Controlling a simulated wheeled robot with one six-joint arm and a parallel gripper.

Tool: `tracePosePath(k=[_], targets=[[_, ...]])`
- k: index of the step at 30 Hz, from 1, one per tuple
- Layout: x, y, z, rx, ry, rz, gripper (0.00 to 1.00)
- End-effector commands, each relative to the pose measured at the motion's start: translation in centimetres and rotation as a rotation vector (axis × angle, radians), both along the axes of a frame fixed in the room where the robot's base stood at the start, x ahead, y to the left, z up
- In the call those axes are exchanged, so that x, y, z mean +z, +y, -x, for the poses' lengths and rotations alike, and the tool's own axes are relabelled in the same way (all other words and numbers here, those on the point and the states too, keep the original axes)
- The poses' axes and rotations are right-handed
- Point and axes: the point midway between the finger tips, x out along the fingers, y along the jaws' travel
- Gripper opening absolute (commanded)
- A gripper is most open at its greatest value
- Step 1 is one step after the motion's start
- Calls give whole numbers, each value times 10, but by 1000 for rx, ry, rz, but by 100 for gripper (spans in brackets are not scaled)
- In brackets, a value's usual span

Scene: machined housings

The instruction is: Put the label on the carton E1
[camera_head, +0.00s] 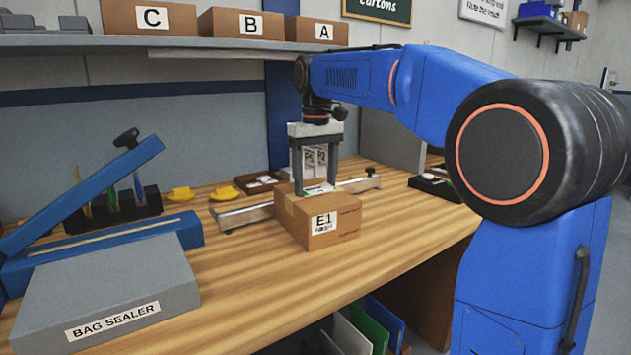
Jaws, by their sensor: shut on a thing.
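The carton E1 (340,232) is a brown cardboard box on the wooden bench, with its printed E1 tag facing front. My gripper (317,186) points straight down over the carton's top. Its two grey fingers are shut on a small, flat, pale piece with a greenish edge, which looks like the label (318,188). The label lies at or just above the carton's top face; I cannot tell whether it touches. White printed panels show between the fingers, and I cannot tell what they belong to.
A metal rail (245,215) runs behind the carton. The bag sealer (110,290) with its raised blue arm fills the left. Yellow pieces (224,193) and a dark tray (258,183) lie behind. Cartons C, B and A (318,31) stand on the shelf.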

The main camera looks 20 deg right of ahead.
Motion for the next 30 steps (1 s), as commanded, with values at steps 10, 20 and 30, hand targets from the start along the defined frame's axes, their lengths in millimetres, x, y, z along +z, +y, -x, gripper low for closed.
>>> tracePosePath(k=[10, 20, 30], targets=[[-18, 1, 1, 0, 24, -1, 44], [-18, 2, 1, 0, 26, -1, 84], [24, 1, -1, 0, 17, 0, 84]])
